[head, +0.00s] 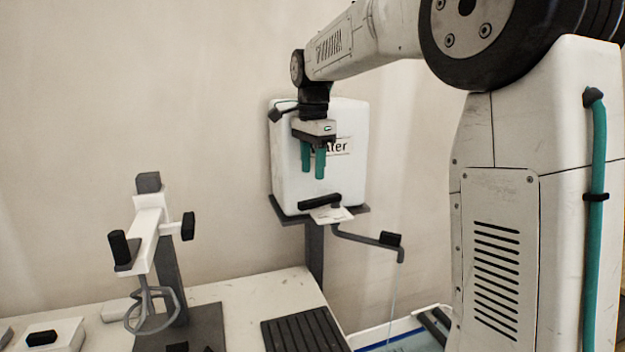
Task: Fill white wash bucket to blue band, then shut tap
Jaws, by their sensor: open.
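A white water tank (290,160) with a partly covered "Water" label stands on a grey post against the wall. At its base are a black lever-like bar (320,202) and a grey spout pipe (358,236) reaching right, with a black block near its bent end. A thin pale stream (393,295) runs down from the spout end. Below it, at the bottom edge, a white-rimmed thing with blue (405,341) shows partly; I cannot tell whether it is the wash bucket, and no water level is readable. My gripper (313,172) is open and empty, teal fingers down, before the tank, above the bar.
A white bench (245,300) lies at lower left. It carries a mixer-like stand (150,225) with a wire whisk, a dark ribbed mat (302,332) and a white box with a black top (45,338). My own body covers the right side.

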